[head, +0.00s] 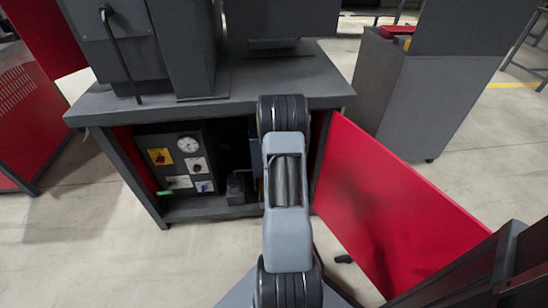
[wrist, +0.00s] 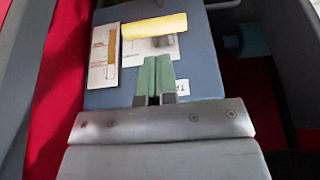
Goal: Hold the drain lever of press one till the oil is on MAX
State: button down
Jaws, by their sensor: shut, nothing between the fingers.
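In the wrist view my gripper (wrist: 153,62) has its two green fingers together with nothing between them. A yellow bar-shaped handle (wrist: 154,26), which looks like the drain lever, lies across just past the fingertips. A small gap shows between tips and handle in the picture; I cannot tell the depth. To its left is a white plate with an amber strip, apparently the oil gauge (wrist: 111,46); its marks are too small to read. Both sit on a blue-grey panel (wrist: 200,60). In the head view my arm hides the gripper and the lever.
The press cabinet (head: 250,90) stands open, its red door (head: 380,200) swung out right. Inside is a control panel with a round dial (head: 188,144) and a yellow-backed switch (head: 160,156). A small green thing (head: 165,192) sits below left. Red walls flank the wrist view.

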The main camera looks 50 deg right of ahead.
jog(key=shift+b+x, duration=0.4)
jog(key=shift+x, duration=1.35)
jog(key=shift+s+f, duration=0.1)
jog(key=shift+s+a+f, duration=0.15)
jog(key=shift+a+f, duration=0.05)
jog(key=shift+a, duration=0.05)
